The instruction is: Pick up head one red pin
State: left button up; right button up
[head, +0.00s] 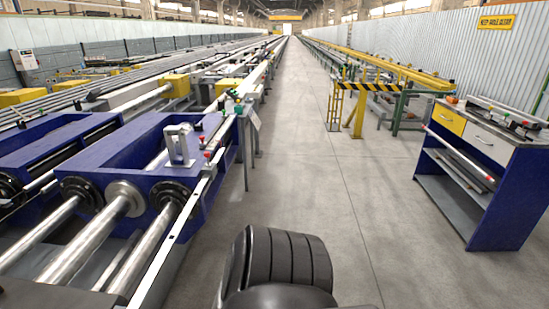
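Small red pieces that look like pins stand on the runout table's near edge, left of centre in the head view. One red pin (202,139) is just right of the silver bracket, and another red pin (207,154) is a little nearer and lower. They are too small to make out in detail. The runout table (190,205) has a long pale rail along its right side. Neither gripper is in view. A dark rounded part of my own arm shows at bottom centre, apart from the pins.
A silver bracket (180,146) stands on the blue machine frame (135,150); thick steel bars run below. A blue workbench (501,207) with drawers stands at right. Yellow steps and a striped barrier (375,87) stand farther back. The grey aisle floor (340,200) between is clear.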

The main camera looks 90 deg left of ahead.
aim_at(207, 154)
jog(key=u, duration=1.85)
jog(key=i, duration=2.6)
jog(key=u, duration=2.05)
jog(key=i, duration=1)
